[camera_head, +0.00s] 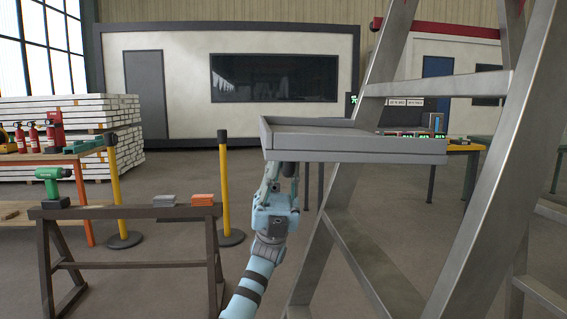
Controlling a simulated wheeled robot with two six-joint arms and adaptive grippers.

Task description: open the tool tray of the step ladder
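The step ladder (488,185) is grey metal and fills the right side of the head view. Its grey tool tray (355,154) juts out to the left from between the ladder's legs and looks about level, with a raised rim. My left gripper (280,172), light blue with a dark band, comes up from below under the tray's left end. Its fingers point up and their tips are at or behind the tray's lower edge, so I cannot tell whether they touch it or how wide they are apart. My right gripper is not in view.
A dark sawhorse (130,212) with a green drill (52,186) and small blocks stands at the left. Yellow posts (226,190) stand behind it. A yellow table (465,148) is behind the ladder. The floor between sawhorse and ladder looks clear apart from my arm.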

